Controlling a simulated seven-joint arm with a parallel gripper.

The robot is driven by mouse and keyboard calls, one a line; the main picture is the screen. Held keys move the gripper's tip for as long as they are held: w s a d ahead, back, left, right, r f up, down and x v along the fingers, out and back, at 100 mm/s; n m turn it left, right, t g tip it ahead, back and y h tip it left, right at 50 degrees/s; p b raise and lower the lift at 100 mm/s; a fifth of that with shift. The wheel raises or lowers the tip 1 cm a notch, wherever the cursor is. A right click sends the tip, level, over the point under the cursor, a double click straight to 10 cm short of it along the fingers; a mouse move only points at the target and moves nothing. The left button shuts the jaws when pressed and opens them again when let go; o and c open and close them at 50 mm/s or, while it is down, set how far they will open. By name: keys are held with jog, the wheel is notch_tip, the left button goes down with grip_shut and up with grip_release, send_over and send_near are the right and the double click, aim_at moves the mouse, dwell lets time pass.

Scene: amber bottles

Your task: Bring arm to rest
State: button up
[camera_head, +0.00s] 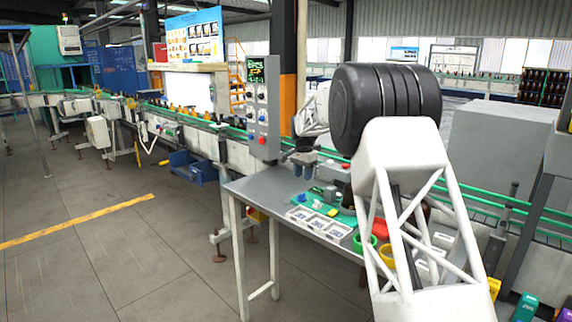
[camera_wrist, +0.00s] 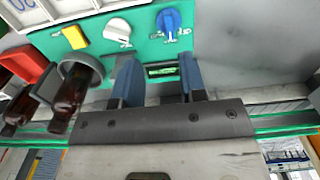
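My gripper (camera_wrist: 160,68) shows in the wrist view with two blue fingers spread apart. The gap between them is empty, and a dark piece with a small green display (camera_wrist: 162,72) shows beyond it. The gripper is above the workbench (camera_head: 258,190) in the head view, with my white arm reaching over the right side. An amber bottle (camera_wrist: 66,108) shows left of the fingers in the wrist view, at a grey ring-like holder (camera_wrist: 84,70). The gripper is not touching it.
A green panel (camera_wrist: 95,48) carries a blue knob (camera_wrist: 168,20), a white knob (camera_wrist: 118,28) and a yellow block (camera_wrist: 75,37). A white sectioned tray (camera_head: 320,222) lies on the bench front. A control post (camera_head: 262,110) rises behind. Floor (camera_head: 130,240) at left is open.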

jog(key=s+d+r+n, duration=0.15)
jog(key=s+r, duration=0.25)
jog(key=s, duration=0.8)
jog(key=s+d+r+n+t, duration=0.1)
jog(key=s+d+r, duration=0.3)
jog(key=s, duration=0.7)
jog(key=s+d+r+n, duration=0.15)
jog(key=s+r, duration=0.35)
jog(key=s, duration=0.7)
jog(key=s+d+f+n, duration=0.1)
jog(key=s+f, duration=0.3)
jog(key=s, duration=1.4)
jog(key=s+d+f+n+t, duration=0.1)
jog(key=s+f+n, duration=0.2)
jog(key=s, duration=1.5)
notch_tip(320, 180, down, 2)
jog(key=shift+d+f+n+t, duration=0.15)
jog(key=shift+d+n+t, duration=0.15)
jog(key=shift+d, duration=0.1)
